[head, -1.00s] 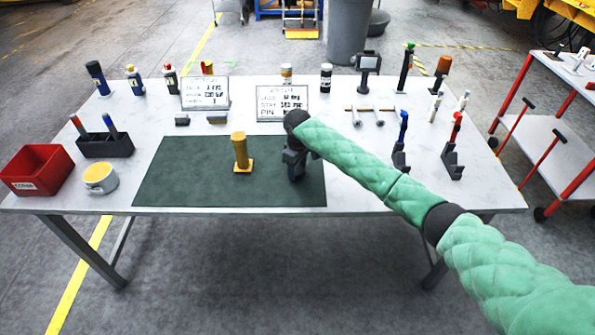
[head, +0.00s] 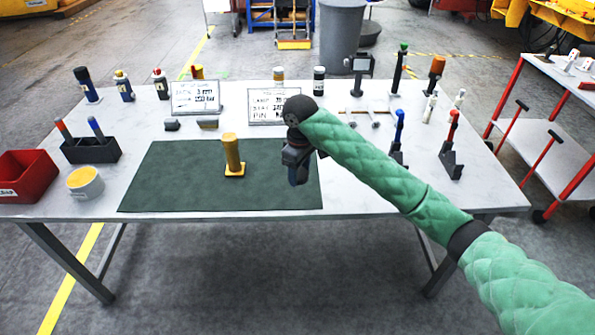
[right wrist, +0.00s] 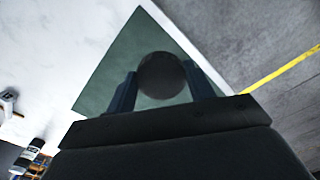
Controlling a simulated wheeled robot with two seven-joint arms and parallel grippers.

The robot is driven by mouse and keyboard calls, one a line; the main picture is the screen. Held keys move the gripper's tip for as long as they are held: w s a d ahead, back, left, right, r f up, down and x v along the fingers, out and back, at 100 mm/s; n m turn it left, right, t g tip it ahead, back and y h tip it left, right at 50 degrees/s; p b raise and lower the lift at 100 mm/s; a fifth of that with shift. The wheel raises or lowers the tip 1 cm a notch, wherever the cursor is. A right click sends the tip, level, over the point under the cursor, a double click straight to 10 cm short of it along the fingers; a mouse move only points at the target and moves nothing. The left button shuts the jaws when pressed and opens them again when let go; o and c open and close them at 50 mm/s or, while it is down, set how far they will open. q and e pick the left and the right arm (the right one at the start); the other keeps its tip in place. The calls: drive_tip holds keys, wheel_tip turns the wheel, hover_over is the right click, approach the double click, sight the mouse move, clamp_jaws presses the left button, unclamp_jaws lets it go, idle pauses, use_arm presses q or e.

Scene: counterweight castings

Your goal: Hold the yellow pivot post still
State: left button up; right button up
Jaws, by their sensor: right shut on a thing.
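The yellow pivot post (head: 231,153) stands upright on its square yellow foot on the dark green mat (head: 175,180). My right gripper (head: 297,172) is to the right of the post, apart from it, over the right part of the mat. In the right wrist view it is shut on a dark round piece (right wrist: 162,76), seen end-on between the two fingers. The rest of that piece is hidden, and I cannot tell what it is. The post does not show in the right wrist view. My left gripper is not in view.
A red bin (head: 25,177), a yellow-topped round tub (head: 85,184) and a dark holder (head: 92,150) stand at the left. Two printed signs, bottles and several upright tools line the back and right. The mat left of the post is clear.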

drive_tip(key=shift+s+r, duration=0.1)
idle(0.3)
drive_tip(key=s+d+f+m, duration=0.2)
drive_tip(key=s+d+m, duration=0.3)
drive_tip(key=d, duration=0.4)
drive_tip(key=s+d+f+m, duration=0.3)
drive_tip(key=s+d+m, duration=0.3)
drive_tip(key=d, duration=0.2)
drive_tip(key=shift+d+f, duration=0.35)
drive_tip(key=shift+d, duration=0.05)
drive_tip(key=shift+s, duration=0.1)
